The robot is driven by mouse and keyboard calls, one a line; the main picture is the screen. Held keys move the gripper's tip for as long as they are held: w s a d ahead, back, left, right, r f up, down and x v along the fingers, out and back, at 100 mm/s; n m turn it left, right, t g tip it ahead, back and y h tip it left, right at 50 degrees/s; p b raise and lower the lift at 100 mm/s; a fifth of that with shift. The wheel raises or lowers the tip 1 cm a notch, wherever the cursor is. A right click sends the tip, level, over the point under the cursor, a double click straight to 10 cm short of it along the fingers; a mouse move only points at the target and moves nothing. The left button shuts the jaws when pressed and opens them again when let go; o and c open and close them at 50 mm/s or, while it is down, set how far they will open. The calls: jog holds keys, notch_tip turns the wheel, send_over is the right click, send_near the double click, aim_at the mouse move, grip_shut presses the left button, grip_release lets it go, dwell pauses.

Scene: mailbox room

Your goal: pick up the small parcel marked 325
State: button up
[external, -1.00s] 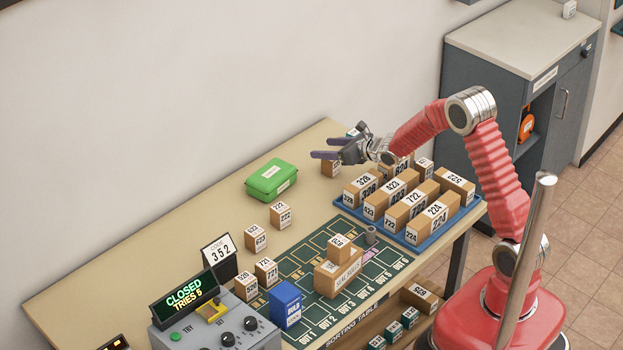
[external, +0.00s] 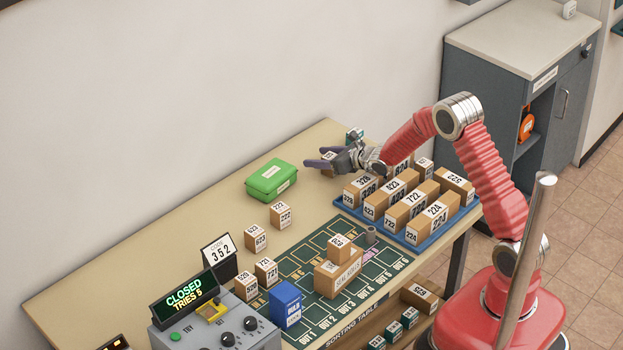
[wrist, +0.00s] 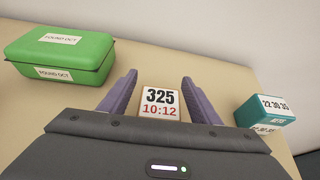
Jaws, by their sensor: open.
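The small parcel marked 325 (wrist: 160,103) stands on the table, its white label showing 325 and 10:12 in the wrist view. It lies between the two purple fingers of my gripper (wrist: 160,95), which are open, with a gap to each side of it. In the external view my gripper (external: 318,163) is low over the far part of the table, and the parcel (external: 327,171) is mostly hidden behind the fingers. I cannot tell whether the fingertips are down at the parcel's sides or above it.
A green box (wrist: 62,52) is to the left. A teal block (wrist: 264,110) stands to the right. A blue tray (external: 412,243) with several larger parcels is close to my wrist in the external view. Bare table (external: 190,222) lies left of the green box.

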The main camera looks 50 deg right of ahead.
jog(key=shift+c, duration=0.5)
jog(key=c, duration=1.1)
